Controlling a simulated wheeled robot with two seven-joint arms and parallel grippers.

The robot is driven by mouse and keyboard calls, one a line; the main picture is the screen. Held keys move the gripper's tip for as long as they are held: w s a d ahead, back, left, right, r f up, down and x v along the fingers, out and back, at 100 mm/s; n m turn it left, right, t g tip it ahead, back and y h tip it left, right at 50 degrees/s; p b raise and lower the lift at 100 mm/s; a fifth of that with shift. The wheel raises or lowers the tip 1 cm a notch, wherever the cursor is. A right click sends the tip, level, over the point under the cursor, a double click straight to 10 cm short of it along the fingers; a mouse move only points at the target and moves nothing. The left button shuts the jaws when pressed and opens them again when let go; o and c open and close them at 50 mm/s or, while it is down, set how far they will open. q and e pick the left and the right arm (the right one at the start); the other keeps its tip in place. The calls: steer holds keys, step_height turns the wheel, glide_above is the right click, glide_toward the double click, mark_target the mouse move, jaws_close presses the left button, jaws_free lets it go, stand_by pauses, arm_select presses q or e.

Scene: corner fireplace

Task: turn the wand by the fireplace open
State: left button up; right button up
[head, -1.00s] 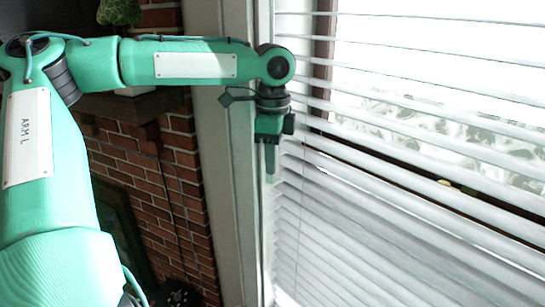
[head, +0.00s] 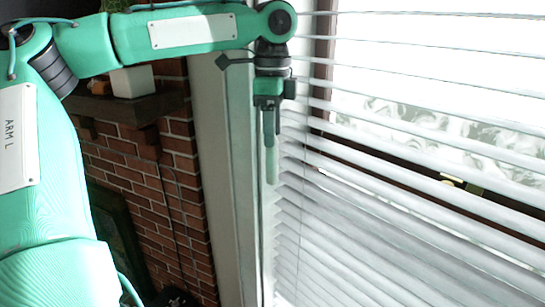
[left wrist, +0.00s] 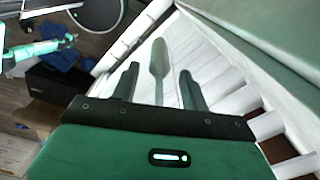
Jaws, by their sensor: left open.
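My left gripper (head: 269,138) points down beside the left edge of the white window blind (head: 350,215). It is open. In the left wrist view its two dark fingers stand apart, and the wand (left wrist: 158,62), a slim grey-green rod with a wider far end, lies between them with a gap on each side. In the head view a pale green length of the wand (head: 271,168) shows below the fingers; its upper part is hidden by my gripper. The slats are tilted, with gaps between them.
A pale window post (head: 228,180) stands just left of my left gripper. Beyond it are the red brick fireplace (head: 160,190) and a dark mantel (head: 130,108) with a white pot (head: 132,82). The blind's slats are close on the right.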

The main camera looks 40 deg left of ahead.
arm_select(q)
step_height(320, 180, up, 7)
steer(key=shift+r+b, duration=0.1)
steer(key=shift+b, duration=0.55)
